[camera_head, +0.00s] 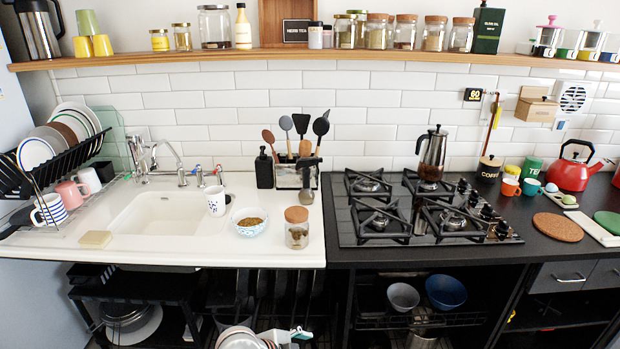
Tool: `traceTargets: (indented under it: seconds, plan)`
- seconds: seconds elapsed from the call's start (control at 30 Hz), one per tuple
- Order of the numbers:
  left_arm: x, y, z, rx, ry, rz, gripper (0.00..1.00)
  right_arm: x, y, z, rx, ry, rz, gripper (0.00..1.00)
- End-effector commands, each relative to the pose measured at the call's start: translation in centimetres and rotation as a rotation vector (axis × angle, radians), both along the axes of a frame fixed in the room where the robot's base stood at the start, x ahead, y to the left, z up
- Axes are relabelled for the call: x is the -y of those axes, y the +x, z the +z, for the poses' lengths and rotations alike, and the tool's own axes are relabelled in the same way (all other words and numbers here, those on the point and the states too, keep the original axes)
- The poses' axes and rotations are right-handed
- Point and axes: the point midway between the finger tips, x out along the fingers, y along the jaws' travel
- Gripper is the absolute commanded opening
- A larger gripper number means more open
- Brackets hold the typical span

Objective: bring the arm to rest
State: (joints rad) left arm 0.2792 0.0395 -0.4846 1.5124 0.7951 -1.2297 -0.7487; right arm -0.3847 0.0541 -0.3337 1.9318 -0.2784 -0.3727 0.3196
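Neither of my grippers nor my arms show in the head view. The black gas hob (345,228) is set in the dark worktop. The other burners look bare. The hob knobs (487,212) run along its right side; I cannot tell how they are set.
Left is a white sink (160,214) with a dish rack (70,165). A red kettle (570,174) is right. A wooden shelf (240,54) runs above.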

Motion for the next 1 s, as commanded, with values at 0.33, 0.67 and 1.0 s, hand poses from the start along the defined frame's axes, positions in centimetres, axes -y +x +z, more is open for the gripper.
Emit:
traceTargets:
  seconds: [0.33,0.67,1.0]
  plan:
    - [-9.0,-9.5,-5.3,-0.060,-0.209,0.553,0.68,3.4,-5.6,-3.7,-0.109,-0.052,0.012,0.69]
    - [-17.5,-19.1,-4.4,-0.017,-0.377,0.896,0.68,6.2,-10.7,-6.2,-0.197,-0.094,0.028,0.69]
    - [-19.7,-22.0,-3.0,0.007,-0.438,0.968,0.68,7.0,-12.2,-6.8,-0.221,-0.105,0.034,0.69]
